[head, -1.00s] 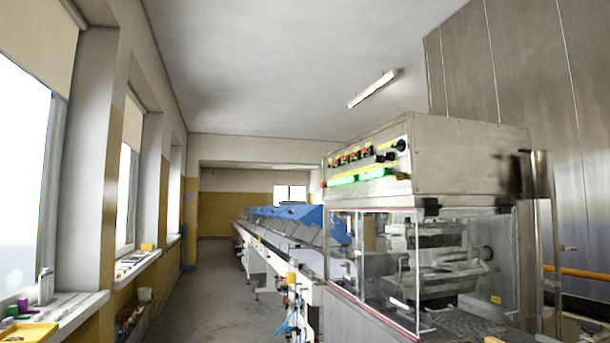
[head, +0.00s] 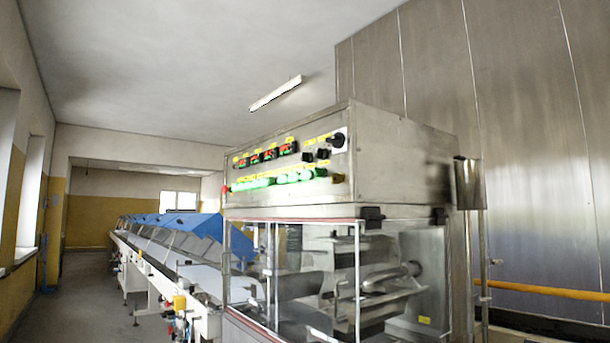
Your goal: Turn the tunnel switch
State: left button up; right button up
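The enrober machine (head: 400,150) is a steel box on a clear-walled lower housing, right of the middle in the head view. Its control panel faces left, with several red-lit displays (head: 270,155) in a row and a row of green buttons (head: 285,178) below. A larger black rotary knob (head: 338,140) sits at the panel's upper right end, with yellow lettering beside it too small to read surely. Two smaller black knobs (head: 315,155) sit to its lower left. I cannot tell which one is the tunnel switch. Neither of my grippers is in view.
A long conveyor (head: 160,255) with blue covers (head: 175,228) runs back along the left of the machine. Free floor (head: 75,300) lies between it and the left wall. A yellow pipe (head: 545,290) runs along the steel wall at right.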

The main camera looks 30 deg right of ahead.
aim_at(318, 173)
jog(key=z, duration=0.65)
jog(key=i, duration=0.85)
jog(key=z, duration=0.85)
